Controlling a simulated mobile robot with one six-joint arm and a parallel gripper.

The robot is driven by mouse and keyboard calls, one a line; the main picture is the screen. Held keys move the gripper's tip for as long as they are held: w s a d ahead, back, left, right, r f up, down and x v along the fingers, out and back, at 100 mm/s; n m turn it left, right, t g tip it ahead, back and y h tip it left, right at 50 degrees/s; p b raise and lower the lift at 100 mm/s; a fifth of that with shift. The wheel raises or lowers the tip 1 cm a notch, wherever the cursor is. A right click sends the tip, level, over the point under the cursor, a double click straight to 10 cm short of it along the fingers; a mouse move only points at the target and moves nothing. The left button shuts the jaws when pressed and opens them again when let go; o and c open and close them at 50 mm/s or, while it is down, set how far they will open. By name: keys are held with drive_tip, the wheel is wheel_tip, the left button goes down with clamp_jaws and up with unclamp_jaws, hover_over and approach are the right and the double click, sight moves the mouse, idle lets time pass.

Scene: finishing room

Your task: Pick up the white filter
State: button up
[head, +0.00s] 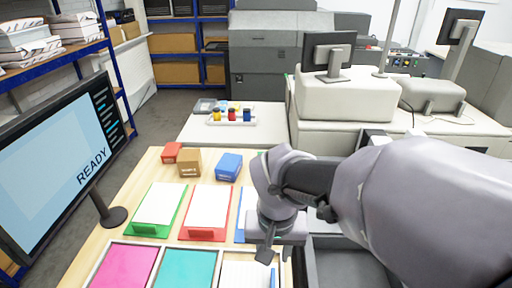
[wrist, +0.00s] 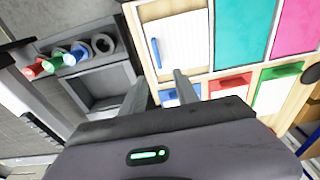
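I cannot pick out a white filter for certain in either view. In the wrist view a row of red, green and blue cylinders (wrist: 57,61) lies beside a pale grey ring-shaped piece (wrist: 103,44) above a grey bin; I cannot tell if that ring is the filter. My gripper (wrist: 161,76) is open, its two fingers apart with nothing between them. In the head view my gripper (head: 268,252) hangs over the wooden table's right edge, near a lined white pad. My arm hides part of the table and the area to the right.
The wooden table (head: 142,178) holds green, red and blue trays with paper, pink and teal sheets, and small red, brown and blue boxes (head: 229,167). A monitor (head: 62,160) reading READY stands at left. Behind, a white holder (head: 232,121) carries yellow, red and blue pieces.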

drive_tip(key=b, duration=0.3)
hover_over(273, 281)
drive_tip(key=f, duration=1)
drive_tip(key=shift+s+a, duration=0.1)
drive_tip(key=shift+s, duration=0.1)
drive_tip(key=f+b, duration=0.1)
drive_tip(key=f, duration=0.5)
drive_tip(key=shift+w+f, duration=0.15)
drive_tip(key=shift+w, duration=0.05)
clamp_jaws()
